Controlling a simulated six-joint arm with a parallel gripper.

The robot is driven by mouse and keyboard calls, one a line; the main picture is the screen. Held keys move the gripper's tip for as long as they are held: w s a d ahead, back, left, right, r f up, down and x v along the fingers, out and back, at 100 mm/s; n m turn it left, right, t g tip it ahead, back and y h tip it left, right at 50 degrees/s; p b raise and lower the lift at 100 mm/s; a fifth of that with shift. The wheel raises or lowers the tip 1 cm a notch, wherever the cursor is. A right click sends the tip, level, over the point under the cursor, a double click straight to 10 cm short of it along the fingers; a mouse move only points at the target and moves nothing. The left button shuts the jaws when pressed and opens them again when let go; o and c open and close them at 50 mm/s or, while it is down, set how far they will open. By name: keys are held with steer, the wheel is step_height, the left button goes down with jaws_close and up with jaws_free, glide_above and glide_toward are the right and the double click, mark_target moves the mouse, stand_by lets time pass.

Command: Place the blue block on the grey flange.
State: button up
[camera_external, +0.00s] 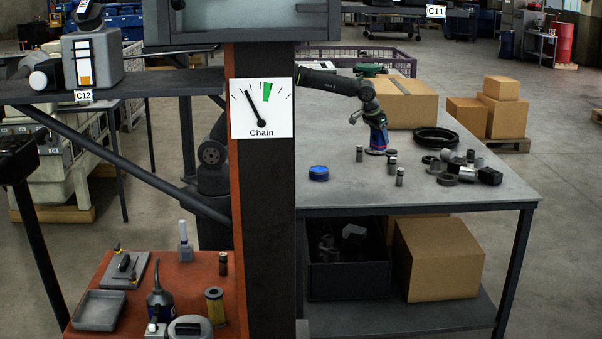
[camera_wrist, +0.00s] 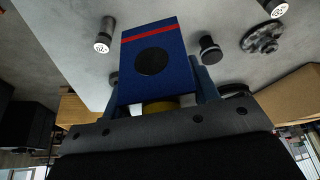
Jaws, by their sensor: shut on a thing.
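The blue block (camera_external: 377,138), with a red stripe, is upright over the table at the back. In the wrist view the block (camera_wrist: 155,62) fills the middle and shows a dark round spot on its face. My gripper (camera_external: 378,121) is shut on it from above; the gripper's fingers (camera_wrist: 161,90) stand on both sides of it in the wrist view. A flat grey disc (camera_external: 375,151), perhaps the grey flange, shows at the block's lower end. I cannot tell whether they touch. A grey stepped round part (camera_wrist: 262,38) also lies at the upper right of the wrist view.
Several small cylinders (camera_external: 359,153) stand close around the block. A blue round tin (camera_external: 318,173) lies to the left. A black ring (camera_external: 437,137), loose dark parts (camera_external: 466,167) and a cardboard box (camera_external: 399,104) occupy the right and back. The table's front is clear.

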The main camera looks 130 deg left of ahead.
steer(key=s+a+r+n+g, duration=0.1)
steer(key=s+a+n, duration=0.1)
steer(key=s+a, duration=0.55)
steer(key=s+a+r+n, duration=0.2)
steer(key=s+a, duration=0.2)
steer(key=a, duration=0.7)
steer(key=s+a+f, duration=0.2)
steer(key=a, duration=0.1)
steer(key=s+a+f, duration=0.5)
steer(key=a, duration=0.1)
steer(key=shift+s+f, duration=0.2)
steer(key=shift+s, duration=0.2)
steer(key=shift+f, duration=1.8)
steer(key=shift+f, duration=0.1)
steer(key=shift+f, duration=0.1)
steer(key=o, duration=1.3)
